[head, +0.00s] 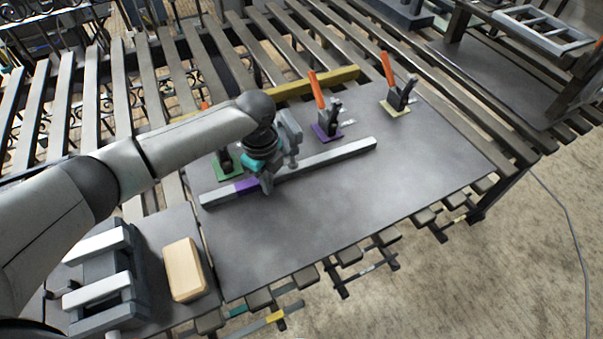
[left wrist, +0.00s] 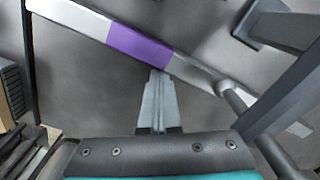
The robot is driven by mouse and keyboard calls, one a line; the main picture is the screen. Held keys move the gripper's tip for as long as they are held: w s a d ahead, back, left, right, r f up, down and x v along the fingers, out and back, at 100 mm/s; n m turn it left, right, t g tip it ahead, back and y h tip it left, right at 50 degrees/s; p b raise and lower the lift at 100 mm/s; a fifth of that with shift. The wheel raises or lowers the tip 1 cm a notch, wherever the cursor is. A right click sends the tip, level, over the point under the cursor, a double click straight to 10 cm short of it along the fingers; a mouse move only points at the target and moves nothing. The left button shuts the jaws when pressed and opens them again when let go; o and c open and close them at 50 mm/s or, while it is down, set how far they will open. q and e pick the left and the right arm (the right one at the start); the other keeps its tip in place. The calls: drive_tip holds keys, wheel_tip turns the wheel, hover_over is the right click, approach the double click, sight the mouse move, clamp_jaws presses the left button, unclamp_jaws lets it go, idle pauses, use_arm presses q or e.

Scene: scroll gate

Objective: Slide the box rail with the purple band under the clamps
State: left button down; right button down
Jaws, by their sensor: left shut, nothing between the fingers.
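The grey box rail (head: 325,157) lies flat on the dark steel plate. Its purple band (head: 246,186) is near its left end, and the band also shows in the left wrist view (left wrist: 140,46). My left gripper (head: 266,188) is shut and empty, just beside the rail near the band. In the left wrist view its fingertips (left wrist: 157,75) are at the rail's near edge; I cannot tell if they touch it. Clamps with orange handles stand behind the rail: one on a purple base (head: 326,132), one on a yellow base (head: 395,108), one on a green base (head: 228,163), partly hidden by my arm.
A yellow bar (head: 318,84) lies along the plate's back edge. A grey vise (head: 105,275) and a wooden block (head: 184,269) are at the lower left. The steel plate (head: 330,220) is clear in front of the rail. Table slats surround it.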

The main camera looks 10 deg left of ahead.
use_arm(q)
drive_tip(key=shift+s+d+r+p, duration=0.1)
drive_tip(key=shift+s+d+p, duration=0.35)
drive_tip(key=shift+p, duration=0.25)
drive_tip(key=shift+s+d+p, duration=0.3)
drive_tip(key=shift+s+p, duration=0.15)
drive_tip(key=shift+s, duration=0.15)
wheel_tip(320, 180, up, 8)
drive_tip(key=p, duration=0.8)
drive_tip(key=shift+p, duration=0.4)
